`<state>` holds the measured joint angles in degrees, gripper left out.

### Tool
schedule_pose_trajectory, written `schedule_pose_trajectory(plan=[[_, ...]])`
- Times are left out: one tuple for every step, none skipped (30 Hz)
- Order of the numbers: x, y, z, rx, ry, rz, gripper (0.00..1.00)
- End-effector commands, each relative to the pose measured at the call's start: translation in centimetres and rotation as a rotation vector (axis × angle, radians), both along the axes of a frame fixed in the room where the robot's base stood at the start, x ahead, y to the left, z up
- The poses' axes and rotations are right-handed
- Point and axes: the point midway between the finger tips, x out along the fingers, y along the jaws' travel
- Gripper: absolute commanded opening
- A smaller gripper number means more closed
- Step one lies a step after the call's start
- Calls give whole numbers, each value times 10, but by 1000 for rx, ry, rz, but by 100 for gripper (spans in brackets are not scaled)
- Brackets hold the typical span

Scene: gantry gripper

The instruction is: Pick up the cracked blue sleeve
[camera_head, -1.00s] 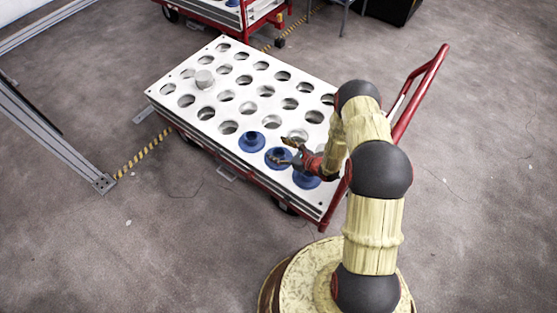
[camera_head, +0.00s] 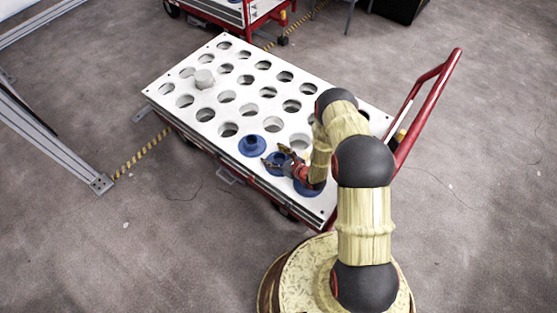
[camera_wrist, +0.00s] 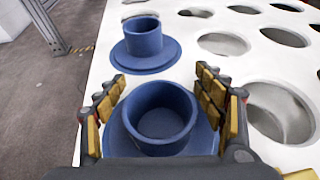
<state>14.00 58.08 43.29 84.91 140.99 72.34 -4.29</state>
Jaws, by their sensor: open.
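Several blue flanged sleeves stand in a row along the near edge of the white perforated cart top. In the wrist view one blue sleeve (camera_wrist: 160,118) is upright between the open fingers of my gripper (camera_wrist: 165,105), with the fingers on either side of it. I cannot tell whether they touch it. A second blue sleeve (camera_wrist: 143,42) stands just beyond; it also shows in the head view (camera_head: 252,145). In the head view my gripper (camera_head: 278,160) is over the middle sleeve and partly hides it. A third sleeve (camera_head: 306,187) is partly behind my arm. No crack is discernible on any sleeve.
The white cart top (camera_head: 171,112) has rows of mostly empty round holes. The red cart handle (camera_head: 430,100) rises to the right of my arm. Another red cart (camera_head: 240,12) is behind.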

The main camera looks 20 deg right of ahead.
Motion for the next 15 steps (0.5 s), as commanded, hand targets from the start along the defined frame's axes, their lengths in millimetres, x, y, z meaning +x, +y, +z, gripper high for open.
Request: schedule_pose_trajectory(plan=[[0, 1, -1, 1, 0, 0, 69], [0, 1, 0, 0, 0, -1, 69], [0, 0, 0, 0, 0, -1, 69], [0, 0, 0, 0, 0, -1, 69], [0, 0, 0, 0, 0, -1, 69], [0, 0, 0, 0, 0, -1, 68], [0, 0, 0, 0, 0, -1, 67], [0, 0, 0, 0, 0, -1, 65], [0, 0, 0, 0, 0, -1, 63], [0, 0, 0, 0, 0, -1, 61], [0, 0, 0, 0, 0, 0, 59], [0, 0, 0, 0, 0, -1, 57], [0, 0, 0, 0, 0, 0, 55], [0, 0, 0, 0, 0, 0, 54], [0, 0, 0, 0, 0, 0, 51]])
